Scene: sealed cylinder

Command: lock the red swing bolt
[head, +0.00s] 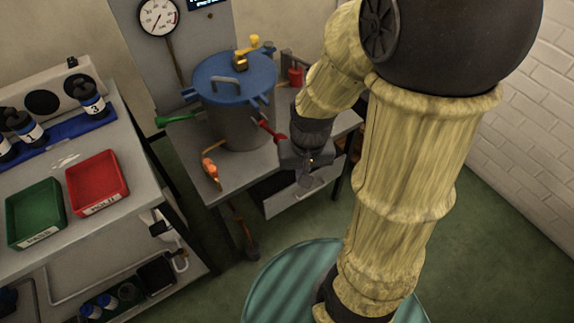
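The grey cylinder (238,127) stands on a grey bench with a blue lid (222,72) on top. The red swing bolt (270,130) sticks out from the cylinder's right front side, below the lid's rim, its handle sloping down to the right. It appears swung outward, clear of the lid lug. My gripper (305,168) is just right of and below the red handle's end. Whether they touch, and whether the fingers are open, is too small and dark to tell.
A green bolt (176,119) juts left, an orange one (210,168) hangs at the front, and a yellow one (255,40) is at the back. A red object (295,76) stands behind. A side table holds a red tray (122,192) and green tray (61,228).

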